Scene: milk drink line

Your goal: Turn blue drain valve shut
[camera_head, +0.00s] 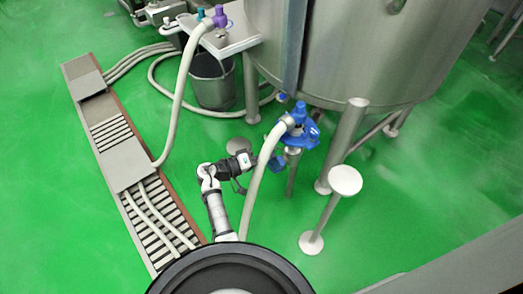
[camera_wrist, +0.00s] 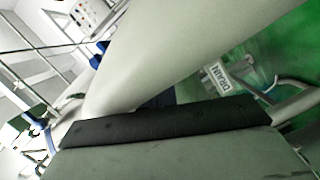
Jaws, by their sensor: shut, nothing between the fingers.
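The blue drain valve (camera_head: 303,132) sits on a metal stub below the big steel tank. A pale hose (camera_head: 262,180) runs from its left side down to the floor. My gripper (camera_head: 268,161) is at the lower left of the valve, close behind the hose. It is shut and empty; its fingertips are partly hidden, and I cannot tell whether they touch the valve. In the wrist view the pale hose (camera_wrist: 180,50) crosses close in front of the camera. A white DRAIN label (camera_wrist: 222,80) shows to its right. Small dark blue parts are mostly hidden behind the hose.
The steel tank (camera_head: 345,50) stands above on metal legs. A round-topped post (camera_head: 345,181) is to the right of the valve. A bucket (camera_head: 213,82) and a floor grate (camera_head: 122,150) are at the left. Open green floor lies around.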

